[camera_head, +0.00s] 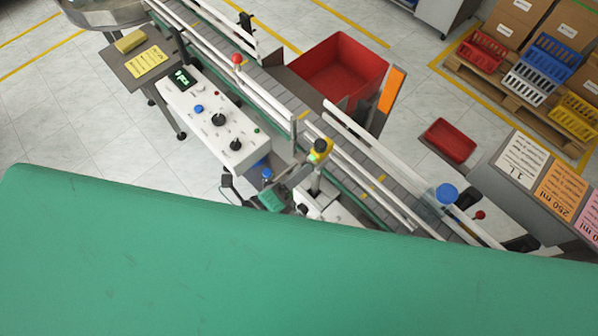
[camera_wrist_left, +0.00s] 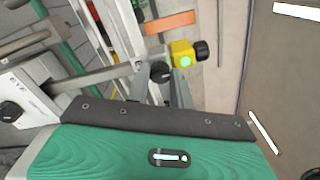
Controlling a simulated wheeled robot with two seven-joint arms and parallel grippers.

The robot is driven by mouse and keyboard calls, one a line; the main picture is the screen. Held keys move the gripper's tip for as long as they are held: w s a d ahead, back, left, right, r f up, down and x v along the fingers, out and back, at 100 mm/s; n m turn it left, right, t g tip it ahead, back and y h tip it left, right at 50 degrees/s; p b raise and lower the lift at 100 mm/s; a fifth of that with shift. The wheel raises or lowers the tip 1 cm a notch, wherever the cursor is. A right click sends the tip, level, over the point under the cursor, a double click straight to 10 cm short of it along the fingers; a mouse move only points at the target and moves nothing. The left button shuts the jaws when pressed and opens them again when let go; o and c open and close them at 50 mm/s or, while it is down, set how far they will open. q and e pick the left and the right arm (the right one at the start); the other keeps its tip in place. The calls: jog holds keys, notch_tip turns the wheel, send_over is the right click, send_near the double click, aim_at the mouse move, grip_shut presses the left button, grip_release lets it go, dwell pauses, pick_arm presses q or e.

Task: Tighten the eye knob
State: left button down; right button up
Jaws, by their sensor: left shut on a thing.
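The eye is a yellow sensor (camera_head: 321,147) with a lit green spot and a black end, standing on a bracket beside the conveyor. In the left wrist view the yellow sensor (camera_wrist_left: 182,53) sits just beyond my fingers. The black eye knob (camera_wrist_left: 160,71) is below and left of it, at the tips of my left gripper (camera_wrist_left: 167,80). The fingers are shut on this knob, though the exact contact is partly hidden. In the head view my left gripper (camera_head: 298,175) reaches the bracket just below the sensor, and the knob cannot be made out. My right gripper is not in view.
The conveyor (camera_head: 350,165) with white rails runs diagonally close by. A white control box (camera_head: 215,118) with knobs stands at left. A red bin (camera_head: 340,68) is behind the conveyor. A blue cap (camera_head: 447,193) is at the right. A large green surface hides the lower head view.

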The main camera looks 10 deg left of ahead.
pick_arm(q)
jog(key=c, duration=1.4)
grip_release()
jog(key=shift+o, duration=1)
jog(key=b+v, duration=0.9)
jog(key=v, duration=0.4)
jog(key=shift+s+a+b, duration=0.25)
jog(key=shift+s+b, duration=0.05)
jog(key=shift+s, duration=0.05)
